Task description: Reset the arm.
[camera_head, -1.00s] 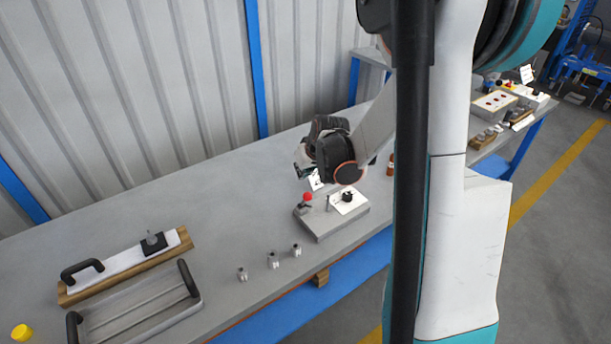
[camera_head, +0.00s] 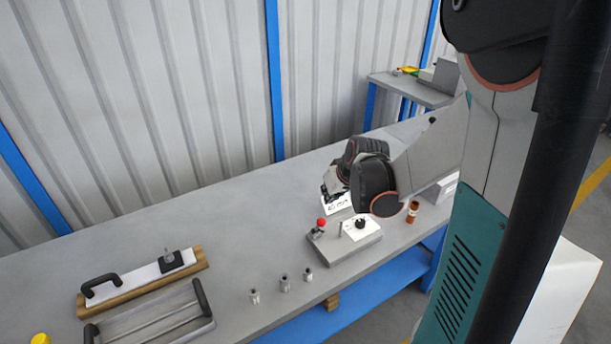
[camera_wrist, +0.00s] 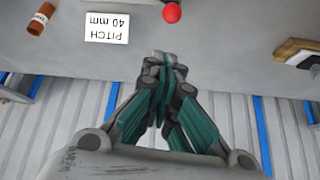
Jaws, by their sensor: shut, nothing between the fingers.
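My gripper (camera_head: 331,192) hangs above the bench, behind the grey fixture block and close to the white card in the head view. In the wrist view my gripper (camera_wrist: 165,62) has its fingers together with nothing between them. My wrist and forearm hide part of the bench to its right.
The grey bench (camera_head: 230,235) carries a fixture block (camera_head: 345,252) with a red knob (camera_head: 321,222). A "PITCH 40 mm" card (camera_wrist: 107,28), brown cylinder (camera_head: 413,212), several small metal cylinders (camera_head: 284,284), wooden board (camera_head: 200,260) and handled tray (camera_head: 150,328) are around. Left-middle bench is clear.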

